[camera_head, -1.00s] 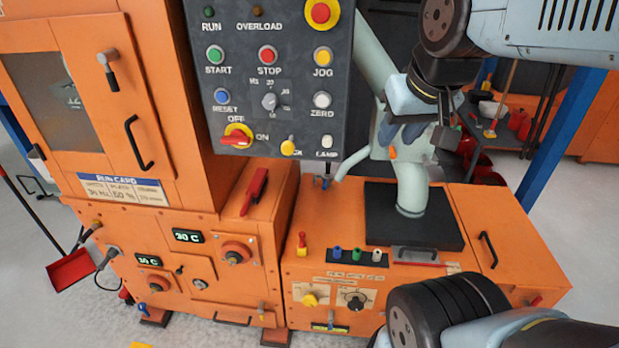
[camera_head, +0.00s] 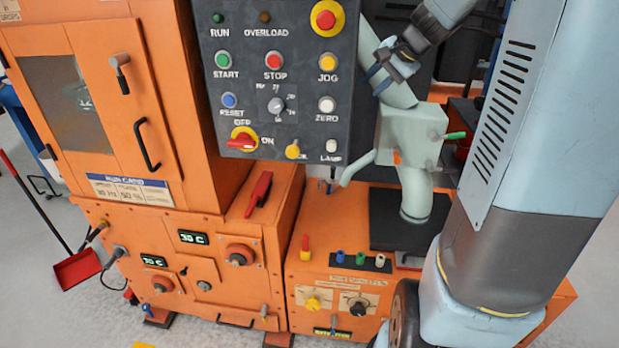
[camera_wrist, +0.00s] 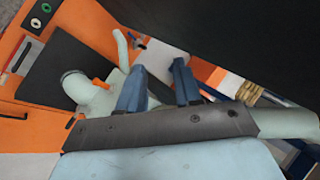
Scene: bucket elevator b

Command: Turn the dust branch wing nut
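In the wrist view a small wing-shaped piece (camera_wrist: 138,41) shows beyond my fingertips, near the branch pipe's end. My gripper (camera_head: 387,72) is at the upper pale green pipe (camera_head: 395,95), right of the panel and well above the wing nut. The wrist view shows my gripper (camera_wrist: 158,66) with two blue fingers apart and nothing visibly held. Whether the fingers touch the pipe cannot be told.
The dark control panel (camera_head: 280,100) hangs left of my gripper; its dark side fills the upper right of the wrist view. A pale green valve box (camera_head: 410,138) with a green lever (camera_head: 455,135) stands below. A black plate (camera_head: 385,225) surrounds the pipe foot.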

